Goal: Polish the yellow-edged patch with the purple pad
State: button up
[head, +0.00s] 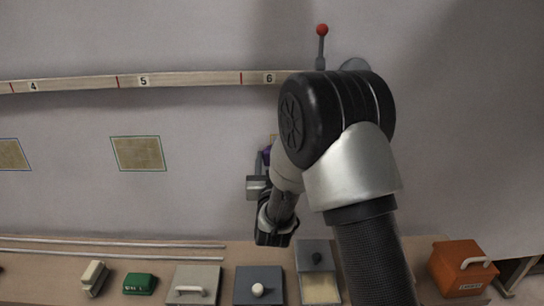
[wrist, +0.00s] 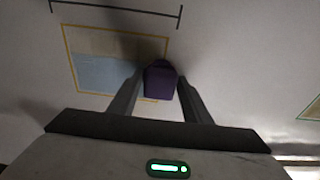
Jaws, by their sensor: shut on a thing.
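The yellow-edged patch (wrist: 100,62) is on the pale wall in the wrist view. Its upper part is tan and its lower left is grey-blue. My gripper (wrist: 160,90) is shut on the purple pad (wrist: 160,81), which covers the patch's right side near the lower right corner. I cannot tell whether the pad touches the surface. In the head view my arm hides most of the patch, with only a sliver (head: 273,140) of it showing. A bit of the purple pad (head: 266,153) shows there at my gripper (head: 262,168).
A numbered rail (head: 190,79) runs above. The bench (head: 150,262) below holds a green block (head: 139,284), lidded boxes (head: 259,287) and an orange box (head: 462,268).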

jog(key=shift+d+f, duration=1.05)
jog(key=shift+d, duration=6.45)
jog(key=shift+a, duration=7.45)
jog(key=o, duration=0.4)
jog(key=c, duration=0.4)
jog(key=shift+s, duration=0.15)
jog(key=shift+s, duration=0.45)
